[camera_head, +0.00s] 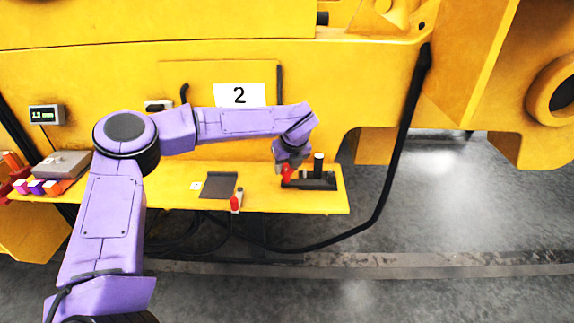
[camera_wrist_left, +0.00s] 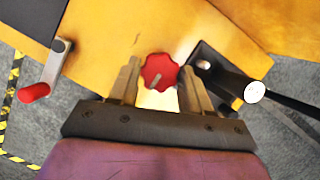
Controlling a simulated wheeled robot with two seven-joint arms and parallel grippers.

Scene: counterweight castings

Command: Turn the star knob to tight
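The red star knob (camera_wrist_left: 158,68) has a lobed rim and a pale pointer mark on its face. It lies between and slightly beyond the fingertips of my left gripper (camera_wrist_left: 160,78). Whether a finger touches the knob is unclear. My right gripper is in neither view.
A black fixture (camera_head: 318,183) with an upright black post (camera_head: 318,162) stands close beside the knob. A crank with a red handle (camera_wrist_left: 34,92) is at the shelf's front edge. A dark plate (camera_head: 219,186) lies farther left. A black hose (camera_head: 392,170) hangs at right.

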